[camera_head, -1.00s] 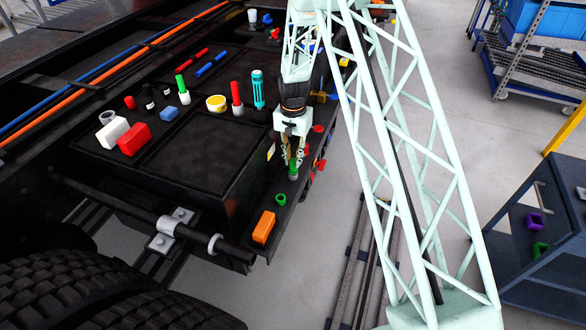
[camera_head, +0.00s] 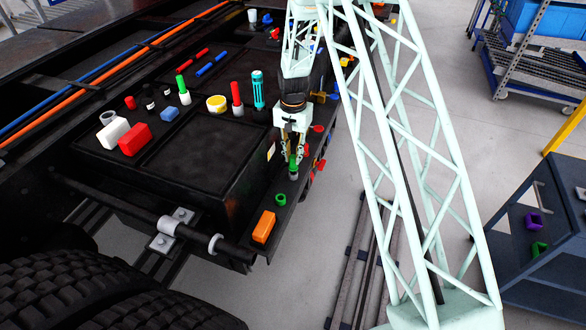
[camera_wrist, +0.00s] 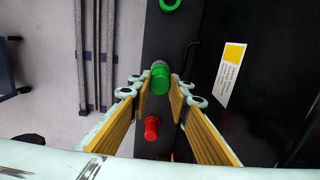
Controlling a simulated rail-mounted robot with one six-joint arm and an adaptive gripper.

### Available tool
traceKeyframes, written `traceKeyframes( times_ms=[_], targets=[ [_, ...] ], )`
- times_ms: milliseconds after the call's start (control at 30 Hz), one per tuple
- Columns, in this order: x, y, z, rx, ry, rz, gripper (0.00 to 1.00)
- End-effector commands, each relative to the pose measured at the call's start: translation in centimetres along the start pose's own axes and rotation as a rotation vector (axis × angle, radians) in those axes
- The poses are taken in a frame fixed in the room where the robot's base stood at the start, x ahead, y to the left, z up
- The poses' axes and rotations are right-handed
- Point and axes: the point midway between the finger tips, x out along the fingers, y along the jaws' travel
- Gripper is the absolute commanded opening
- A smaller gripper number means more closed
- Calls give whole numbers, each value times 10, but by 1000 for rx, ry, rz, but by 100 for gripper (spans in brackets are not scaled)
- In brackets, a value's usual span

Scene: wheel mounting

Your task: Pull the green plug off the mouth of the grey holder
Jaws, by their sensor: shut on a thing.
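The green plug (camera_wrist: 160,82) is between the fingertips of my gripper (camera_wrist: 160,91) in the wrist view. My gripper is shut on it. In the head view the plug (camera_head: 292,161) shows as a small green upright piece between the fingertips (camera_head: 292,157). The grey holder (camera_head: 293,174) stands on the narrow dark ledge directly below the plug. In the wrist view a little of the grey holder (camera_wrist: 159,65) shows behind the plug. The plug appears to be at the holder's mouth; any small gap there cannot be told.
A green ring (camera_head: 280,200) and an orange block (camera_head: 264,227) are nearer on the ledge. A red piece (camera_wrist: 152,128) stands close by in the wrist view. The large black box (camera_head: 200,150) rises beside the ledge. Open floor (camera_wrist: 60,110) is on the other side.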

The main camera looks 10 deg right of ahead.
Motion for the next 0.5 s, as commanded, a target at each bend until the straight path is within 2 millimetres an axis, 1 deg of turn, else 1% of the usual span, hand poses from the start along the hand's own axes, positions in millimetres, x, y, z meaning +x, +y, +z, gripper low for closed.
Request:
traceKeyframes(
  times_ms=[233, 500],
  targets=[
    [-2, 0, 0, 0, 0, 0, 5],
    [-11, 0, 0, 0, 0, 0, 5]
  ],
)
